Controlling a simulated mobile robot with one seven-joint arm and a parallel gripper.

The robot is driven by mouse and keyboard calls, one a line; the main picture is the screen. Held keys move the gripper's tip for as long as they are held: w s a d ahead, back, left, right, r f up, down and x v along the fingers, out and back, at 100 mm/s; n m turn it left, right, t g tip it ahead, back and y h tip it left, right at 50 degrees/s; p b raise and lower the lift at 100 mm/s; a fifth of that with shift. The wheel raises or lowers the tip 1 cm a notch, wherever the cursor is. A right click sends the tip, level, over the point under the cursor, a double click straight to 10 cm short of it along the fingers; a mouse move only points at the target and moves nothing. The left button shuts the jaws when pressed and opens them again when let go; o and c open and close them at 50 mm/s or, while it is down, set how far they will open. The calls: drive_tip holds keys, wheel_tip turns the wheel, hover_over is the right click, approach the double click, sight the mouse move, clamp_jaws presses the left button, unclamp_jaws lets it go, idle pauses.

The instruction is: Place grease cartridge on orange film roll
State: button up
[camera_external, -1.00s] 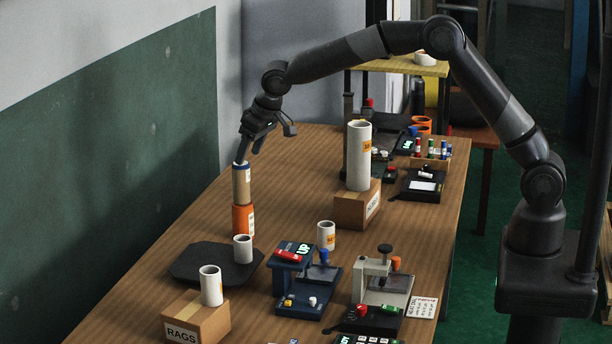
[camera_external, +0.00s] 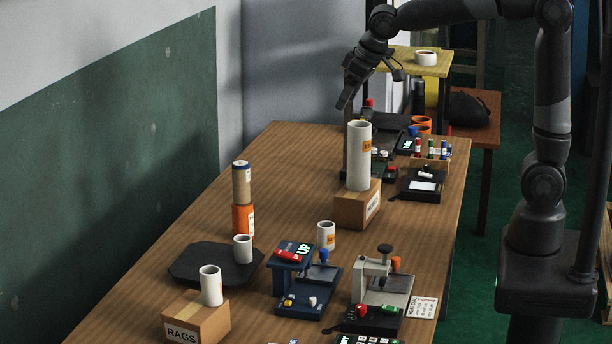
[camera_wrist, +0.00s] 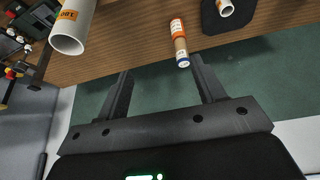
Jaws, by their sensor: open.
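The grease cartridge (camera_external: 241,184), a tan cylinder with a dark blue end, stands upright on top of the orange film roll (camera_external: 243,220) on the wooden table. The two line up closely as one stack. In the wrist view the cartridge (camera_wrist: 181,50) and the orange roll (camera_wrist: 177,27) show in the same line, near the picture's top middle. My gripper (camera_external: 366,92) is open and empty, raised above the far part of the table, clear of the stack. Its two fingers (camera_wrist: 160,82) show spread apart in the wrist view with nothing between them.
A tall white roll (camera_external: 359,155) stands on a cardboard box (camera_external: 357,207) right of the stack. A black mat (camera_external: 196,262) with a small white roll (camera_external: 243,249) lies in front of it. Presses and a RAGS box (camera_external: 196,316) crowd the front.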

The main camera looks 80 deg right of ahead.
drive_tip(key=s+f, duration=0.2)
drive_tip(key=s, duration=1)
drive_tip(key=s+d+f+n, duration=0.1)
drive_tip(key=s+f, duration=0.1)
drive_tip(key=s, duration=1.1)
drive_tip(key=shift+f+t+y, duration=0.25)
drive_tip(key=shift+t+y, duration=0.05)
drive_tip(key=shift+y, duration=0.1)
